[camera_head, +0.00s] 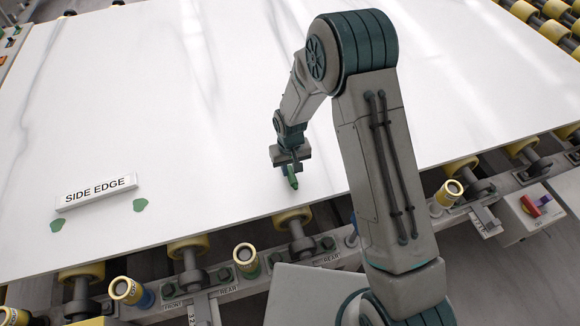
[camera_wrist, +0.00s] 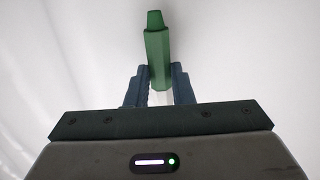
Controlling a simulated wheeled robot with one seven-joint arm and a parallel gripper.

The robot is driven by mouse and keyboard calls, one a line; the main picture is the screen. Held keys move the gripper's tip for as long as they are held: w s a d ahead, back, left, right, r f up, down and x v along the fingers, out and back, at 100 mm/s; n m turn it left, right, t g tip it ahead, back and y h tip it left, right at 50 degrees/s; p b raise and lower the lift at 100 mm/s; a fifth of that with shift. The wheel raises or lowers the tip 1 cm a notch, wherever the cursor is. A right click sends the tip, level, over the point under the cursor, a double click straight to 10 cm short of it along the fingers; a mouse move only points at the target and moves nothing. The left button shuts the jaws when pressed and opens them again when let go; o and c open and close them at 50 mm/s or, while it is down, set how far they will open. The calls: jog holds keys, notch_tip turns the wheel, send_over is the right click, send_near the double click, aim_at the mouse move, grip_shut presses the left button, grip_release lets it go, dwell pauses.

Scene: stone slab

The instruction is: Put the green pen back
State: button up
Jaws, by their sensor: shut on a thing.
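The green pen (camera_head: 292,181) is between the fingers of my gripper (camera_head: 289,168), which is shut on it, over the front part of the white slab (camera_head: 210,120). In the wrist view the pen (camera_wrist: 157,55) sticks out past the fingertips of the gripper (camera_wrist: 160,76), its narrower dark green end farthest out. I cannot tell whether the pen touches the slab. Two green marks (camera_head: 140,205) (camera_head: 57,226) are on the slab at the left.
A "SIDE EDGE" sign (camera_head: 96,192) stands on the slab. Along the front rail are yellow-topped cylinders: one with a green base (camera_head: 245,256), one with blue (camera_head: 127,290), one farther right (camera_head: 446,195). "FRONT" and "REAR" labels sit there. A switch box (camera_head: 535,207) is at the right.

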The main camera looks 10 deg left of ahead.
aim_at(290, 171)
jog(key=shift+f, duration=0.15)
jog(key=o, duration=0.9)
jog(key=s+d+r+m+t+b, duration=0.1)
jog(key=d+r, duration=0.2)
jog(key=r, duration=0.7)
jog(key=s+d+r+b, duration=0.1)
jog(key=d+r, duration=0.2)
jog(key=r, duration=0.6)
jog(key=s+d+r+m+t, duration=0.1)
jog(key=s+d+r, duration=0.2)
jog(key=s+d, duration=0.2)
jog(key=s+d+r+m, duration=0.1)
jog(key=s+d+r, duration=0.3)
jog(key=s+d, duration=0.2)
jog(key=s+d+r+m+t, duration=0.1)
jog(key=s+d+r+m, duration=0.1)
jog(key=s+d+r, duration=0.2)
jog(key=shift+s+d+t, duration=0.3)
jog(key=shift+s+d, duration=0.75)
jog(key=shift+s, duration=0.05)
